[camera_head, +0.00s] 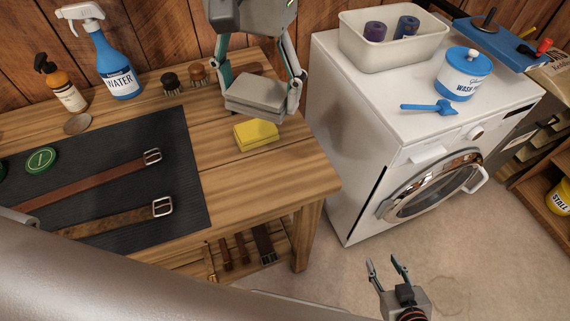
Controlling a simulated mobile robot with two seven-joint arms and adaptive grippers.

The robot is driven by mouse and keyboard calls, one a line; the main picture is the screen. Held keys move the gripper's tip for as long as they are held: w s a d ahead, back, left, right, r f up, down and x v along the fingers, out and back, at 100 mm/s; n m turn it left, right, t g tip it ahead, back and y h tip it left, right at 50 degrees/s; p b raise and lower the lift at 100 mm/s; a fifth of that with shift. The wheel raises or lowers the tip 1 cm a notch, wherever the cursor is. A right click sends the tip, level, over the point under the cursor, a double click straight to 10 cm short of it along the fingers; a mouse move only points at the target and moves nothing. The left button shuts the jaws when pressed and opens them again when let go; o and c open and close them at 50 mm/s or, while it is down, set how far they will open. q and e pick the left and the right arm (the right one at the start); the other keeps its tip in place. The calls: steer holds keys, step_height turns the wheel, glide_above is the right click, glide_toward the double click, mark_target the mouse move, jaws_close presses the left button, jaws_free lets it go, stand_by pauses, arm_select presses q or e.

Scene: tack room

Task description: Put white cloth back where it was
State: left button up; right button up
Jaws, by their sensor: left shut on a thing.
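The white cloth (262,90) looks pale grey and is folded into a flat, layered block. It is at the back right of the wooden table. My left gripper (257,92) comes down over it from the top of the view, with one finger at each side, shut on it. I cannot tell whether the cloth rests on the table or is just above it. My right gripper (384,264) is low in the view, over the floor in front of the washing machine. Its fingers are apart and empty.
A yellow folded cloth or sponge (256,134) lies just in front of the white cloth. Two brushes (171,82) are to its left. A black mat (110,205) with leather straps covers the table's left. The washing machine (350,105) stands right, bearing a white bin (385,55).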

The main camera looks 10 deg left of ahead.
mark_target(269, 173)
arm_select(q)
steer(key=shift+w+d, duration=0.1)
steer(key=shift+d, duration=0.1)
steer(key=shift+d+f, duration=0.1)
steer(key=shift+f, duration=0.15)
step_height(269, 173, down, 20)
steer(key=shift+r+b, duration=0.25)
steer(key=shift+b, duration=0.4)
steer(key=shift+f, duration=0.2)
steer(key=o, duration=1.1)
steer(key=shift+c, duration=0.2)
step_height(269, 173, up, 12)
steer(key=shift+r+p, duration=0.25)
steer(key=shift+p, duration=0.1)
